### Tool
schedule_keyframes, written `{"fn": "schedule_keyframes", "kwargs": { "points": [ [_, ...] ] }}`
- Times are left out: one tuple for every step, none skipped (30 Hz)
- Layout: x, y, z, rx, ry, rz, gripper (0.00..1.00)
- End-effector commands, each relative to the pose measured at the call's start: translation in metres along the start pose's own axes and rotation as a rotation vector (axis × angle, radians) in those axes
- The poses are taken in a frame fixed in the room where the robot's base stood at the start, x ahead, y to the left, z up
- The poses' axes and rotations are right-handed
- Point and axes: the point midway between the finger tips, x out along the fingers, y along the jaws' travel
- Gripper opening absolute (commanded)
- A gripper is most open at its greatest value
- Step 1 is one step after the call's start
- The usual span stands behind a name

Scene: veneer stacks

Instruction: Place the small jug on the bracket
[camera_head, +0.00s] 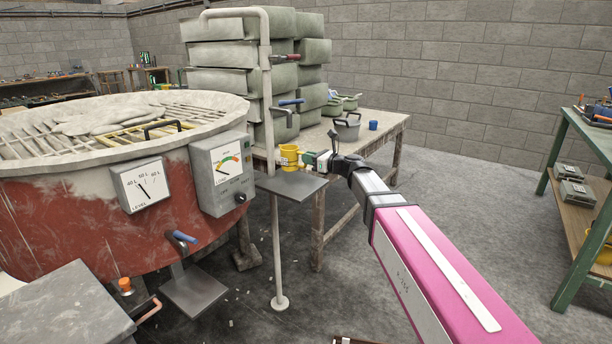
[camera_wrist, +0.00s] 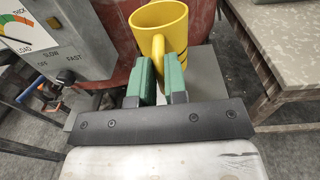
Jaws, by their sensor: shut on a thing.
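The small yellow jug (camera_head: 289,156) is upright at the end of my arm, and it also shows in the wrist view (camera_wrist: 160,22). My gripper (camera_wrist: 161,80) is shut on the jug's handle, with a green finger pad on each side. The bracket appears to be the flat grey plate (camera_head: 294,188) on an upright pole. The jug is over or close to this plate. I cannot tell whether its base touches the plate, because my fingers hide the base in the wrist view. My gripper (camera_head: 314,160) also shows in the head view.
A red vat (camera_head: 70,225) with a dial box (camera_head: 222,172) stands left of the pole (camera_head: 276,240). A lower plate (camera_head: 195,290) sits beneath the vat's tap.

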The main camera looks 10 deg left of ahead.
Motion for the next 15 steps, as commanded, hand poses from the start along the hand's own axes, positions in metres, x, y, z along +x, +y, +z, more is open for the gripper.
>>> {"fn": "schedule_keyframes", "kwargs": {
  "points": [
    [0.000, 0.000, -0.007, 0.001, 0.001, 0.000, 0.00],
    [0.000, 0.000, -0.011, 0.001, 0.000, 0.000, 0.00],
    [0.000, 0.000, -0.014, 0.001, 0.000, 0.000, 0.00],
    [0.000, 0.000, -0.016, 0.001, -0.001, 0.000, 0.00],
    [0.000, 0.000, -0.018, 0.000, -0.001, 0.000, 0.00],
    [0.000, 0.000, -0.019, 0.000, -0.001, 0.000, 0.00],
    [0.000, 0.000, -0.021, 0.000, -0.001, 0.000, 0.00],
    [0.000, 0.000, -0.022, 0.000, -0.001, 0.000, 0.00],
    [0.000, 0.000, -0.024, 0.000, 0.000, 0.000, 0.00],
    [0.000, 0.000, -0.026, 0.000, 0.000, 0.000, 0.00],
    [0.000, 0.000, -0.029, 0.001, 0.000, 0.000, 0.00],
    [0.000, 0.000, -0.034, 0.001, 0.000, 0.000, 0.00],
    [0.001, -0.001, -0.037, 0.000, 0.000, 0.000, 0.00],
    [0.001, -0.001, -0.042, 0.001, 0.000, 0.000, 0.00],
    [0.001, -0.001, -0.047, 0.002, 0.000, 0.000, 0.00]
  ]
}}
